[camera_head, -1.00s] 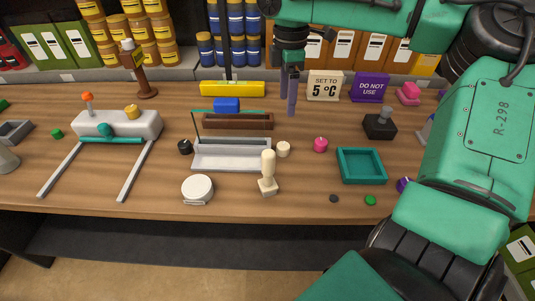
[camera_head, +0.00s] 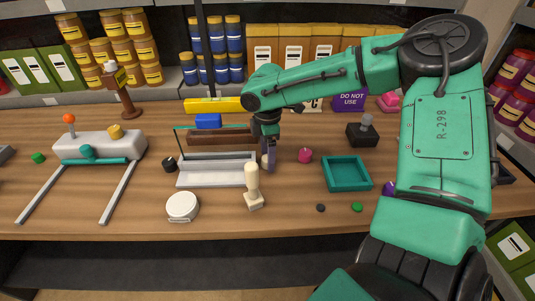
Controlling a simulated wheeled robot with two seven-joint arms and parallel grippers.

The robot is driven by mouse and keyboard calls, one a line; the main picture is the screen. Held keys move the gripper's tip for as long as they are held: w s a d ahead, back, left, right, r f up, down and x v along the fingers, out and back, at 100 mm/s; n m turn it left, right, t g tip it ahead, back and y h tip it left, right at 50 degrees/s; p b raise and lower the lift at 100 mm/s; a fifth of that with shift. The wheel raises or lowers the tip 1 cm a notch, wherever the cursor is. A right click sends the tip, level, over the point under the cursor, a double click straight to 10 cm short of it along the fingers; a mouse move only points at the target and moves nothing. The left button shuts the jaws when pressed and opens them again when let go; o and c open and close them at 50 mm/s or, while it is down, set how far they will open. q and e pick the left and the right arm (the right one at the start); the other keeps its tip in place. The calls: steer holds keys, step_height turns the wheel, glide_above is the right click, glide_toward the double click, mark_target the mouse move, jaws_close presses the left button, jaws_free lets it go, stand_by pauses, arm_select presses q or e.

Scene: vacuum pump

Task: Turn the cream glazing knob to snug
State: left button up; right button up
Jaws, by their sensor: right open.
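The small cream knob (camera_head: 265,161) is at the right end of the pale grey framed fixture (camera_head: 215,178), which has a thin green-edged pane standing at its left. My right gripper (camera_head: 271,163) points down at the knob, its dark fingers partly covering it. The gripper is open; whether the fingers are around the knob or just in front of it I cannot tell. My left gripper is not in view.
A cream-handled stamp (camera_head: 253,190) stands just in front of the knob. A white round canister (camera_head: 182,207) is at front left. A brown block (camera_head: 222,138) lies behind the fixture.

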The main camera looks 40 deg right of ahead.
jaws_close()
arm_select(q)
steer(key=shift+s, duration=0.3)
